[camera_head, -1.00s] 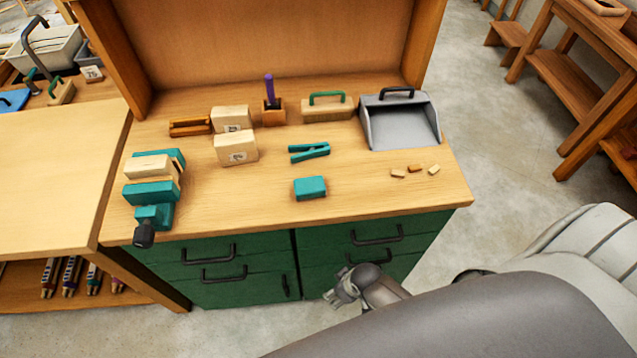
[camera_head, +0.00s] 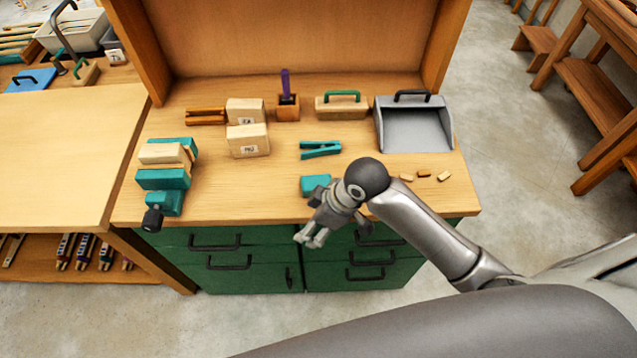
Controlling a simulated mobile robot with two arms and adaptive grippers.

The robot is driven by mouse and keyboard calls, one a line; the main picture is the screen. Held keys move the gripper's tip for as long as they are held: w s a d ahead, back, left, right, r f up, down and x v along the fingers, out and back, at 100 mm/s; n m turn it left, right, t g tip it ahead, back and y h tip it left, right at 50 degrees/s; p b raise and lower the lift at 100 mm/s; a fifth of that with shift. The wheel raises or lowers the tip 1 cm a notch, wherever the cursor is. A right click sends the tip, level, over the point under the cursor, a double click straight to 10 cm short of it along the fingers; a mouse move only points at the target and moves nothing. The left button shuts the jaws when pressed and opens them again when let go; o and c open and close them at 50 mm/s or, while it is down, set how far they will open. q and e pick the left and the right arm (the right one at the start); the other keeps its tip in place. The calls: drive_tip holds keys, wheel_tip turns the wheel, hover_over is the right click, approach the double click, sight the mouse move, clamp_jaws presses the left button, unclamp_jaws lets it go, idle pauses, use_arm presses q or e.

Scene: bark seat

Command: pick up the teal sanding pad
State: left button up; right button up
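The teal sanding pad (camera_head: 314,184) lies on the wooden bench top near its front edge. It is a small teal block, and its right part is hidden behind my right arm's wrist. My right gripper (camera_head: 309,238) hangs in front of the bench's front edge, over the green drawers. It points down and left, nearer to the camera than the pad. It appears apart from the pad, and its finger opening is too small to read. My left gripper is out of view.
A teal clip (camera_head: 320,149) lies behind the pad. Wood chips (camera_head: 423,175) and a grey dustpan (camera_head: 415,128) are to the right. Pale labelled blocks (camera_head: 248,141) stand behind left, and a teal vise (camera_head: 165,180) is at the left edge. Bare bench top lies left of the pad.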

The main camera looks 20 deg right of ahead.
drive_tip(key=w+r+n, duration=0.1)
drive_tip(key=w, duration=0.1)
drive_tip(key=w+d+r+n, duration=0.1)
drive_tip(key=w, duration=0.1)
drive_tip(key=w+d+r+n+g, duration=0.1)
drive_tip(key=w+r, duration=0.1)
drive_tip(key=shift+d, duration=0.25)
drive_tip(key=w+d+r+n, duration=0.2)
drive_tip(key=w+d+r, duration=0.3)
drive_tip(key=d+r, duration=0.1)
drive_tip(key=p, duration=0.1)
hover_over(318, 182)
drive_tip(key=d, duration=0.2)
drive_tip(key=shift+g+h, duration=0.3)
drive_tip(key=shift+g, duration=0.1)
drive_tip(key=f, duration=0.5)
drive_tip(key=shift+w+f, duration=0.2)
drive_tip(key=shift+f, duration=0.05)
drive_tip(key=x, duration=0.1)
drive_tip(key=p+x, duration=0.1)
drive_tip(key=x, duration=0.1)
drive_tip(key=p+x, duration=0.1)
drive_tip(key=shift+s+a+f, duration=0.25)
drive_tip(key=shift+s+a, duration=0.05)
drive_tip(key=shift+s, duration=0.1)
drive_tip(key=shift+f, duration=0.35)
drive_tip(key=shift+c, duration=0.3)
drive_tip(key=c, duration=1.1)
drive_tip(key=shift+w+r, duration=0.1)
drive_tip(key=shift+r, duration=0.1)
